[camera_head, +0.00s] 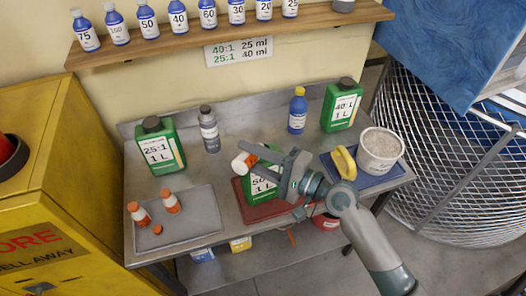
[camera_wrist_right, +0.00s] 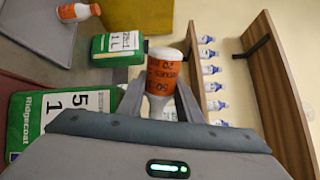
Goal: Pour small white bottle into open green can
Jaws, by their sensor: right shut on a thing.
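My right gripper (camera_head: 262,163) is shut on a small white bottle (camera_head: 239,165) with an orange label. The bottle is tilted well off upright, above the back left part of a green can (camera_head: 262,189) marked 50. In the right wrist view the bottle (camera_wrist_right: 163,76) sits between the fingers (camera_wrist_right: 160,100), its label text upside down. The green can (camera_wrist_right: 45,115) is at the left there. The can stands on a red tray (camera_head: 277,211). The gripper hides its top, so I cannot see its mouth or any liquid flowing. My left gripper is not in view.
Capped green cans stand at left (camera_head: 155,146) and back right (camera_head: 341,105). A grey bottle (camera_head: 209,130) and blue bottle (camera_head: 297,111) stand behind. A grey tray (camera_head: 195,229) holds two orange-labelled bottles and an orange cap (camera_head: 157,229). A white bucket (camera_head: 380,150) stands right. A shelf (camera_head: 230,33) overhangs.

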